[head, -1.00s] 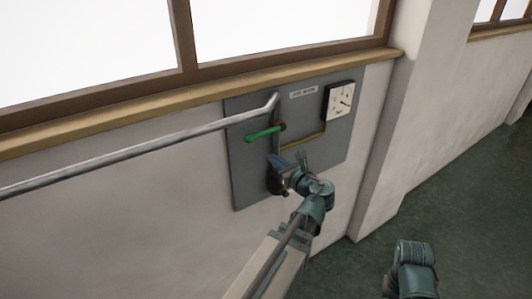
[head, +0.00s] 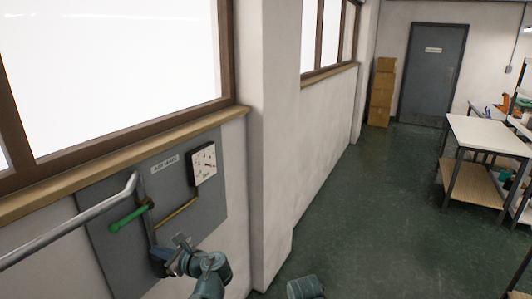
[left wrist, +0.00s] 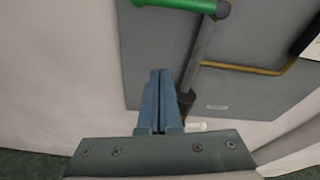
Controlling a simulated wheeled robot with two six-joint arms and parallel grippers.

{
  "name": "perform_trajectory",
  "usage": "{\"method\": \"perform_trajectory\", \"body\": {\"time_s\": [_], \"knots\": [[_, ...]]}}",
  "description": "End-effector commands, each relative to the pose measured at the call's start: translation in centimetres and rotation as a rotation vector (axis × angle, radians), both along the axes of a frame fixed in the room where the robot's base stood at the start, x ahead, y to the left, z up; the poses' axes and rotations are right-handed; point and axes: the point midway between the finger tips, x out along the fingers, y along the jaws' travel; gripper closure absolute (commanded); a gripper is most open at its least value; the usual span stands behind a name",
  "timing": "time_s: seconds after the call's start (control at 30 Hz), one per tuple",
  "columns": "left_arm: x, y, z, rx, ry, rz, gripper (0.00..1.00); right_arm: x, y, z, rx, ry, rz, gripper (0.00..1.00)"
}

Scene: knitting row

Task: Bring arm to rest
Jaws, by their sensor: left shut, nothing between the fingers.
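My left gripper (head: 163,256) is in front of the lower part of a grey wall panel (head: 110,262). In the left wrist view its two blue fingers (left wrist: 160,76) lie together, with nothing between them. They point toward the panel and are apart from the green lever (head: 130,217), which is above them. The lever also shows at the top of the left wrist view (left wrist: 190,4). It sits on a grey pipe, roughly level and tilted slightly. My right gripper is not in view.
A pale pipe (head: 70,228) runs left from the panel. A dial gauge (head: 203,161) is at its upper right. A wall pillar (head: 268,150) stands right of it. Open green floor (head: 350,215) leads to a door (head: 432,75), stacked boxes (head: 381,95) and a workbench (head: 490,135).

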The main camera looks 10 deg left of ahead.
Motion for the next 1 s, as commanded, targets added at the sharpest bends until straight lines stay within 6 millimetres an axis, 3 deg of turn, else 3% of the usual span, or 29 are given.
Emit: {"method": "perform_trajectory", "body": {"time_s": [0.17, 0.3, 0.5, 0.6, 0.77, 1.0], "knots": [[-1.8, -6.8, -6.8, -0.473, -0.265, 0.167, 1.0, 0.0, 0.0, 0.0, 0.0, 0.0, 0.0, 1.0], [-4.7, -14.6, -12.1, -0.862, -0.423, 0.438, 1.0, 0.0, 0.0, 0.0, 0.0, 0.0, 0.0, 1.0], [-9.6, -24.5, -16.0, -1.174, -0.488, 0.859, 1.0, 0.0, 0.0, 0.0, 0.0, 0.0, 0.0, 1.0], [-11.5, -27.7, -16.6, -1.235, -0.486, 1.014, 1.0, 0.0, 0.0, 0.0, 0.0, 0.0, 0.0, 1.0], [-13.1, -30.2, -16.9, -1.267, -0.476, 1.143, 1.0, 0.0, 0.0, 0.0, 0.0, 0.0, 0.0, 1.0], [-13.3, -30.5, -16.9, -1.271, -0.476, 1.164, 1.0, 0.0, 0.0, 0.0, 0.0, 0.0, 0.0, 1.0]]}}
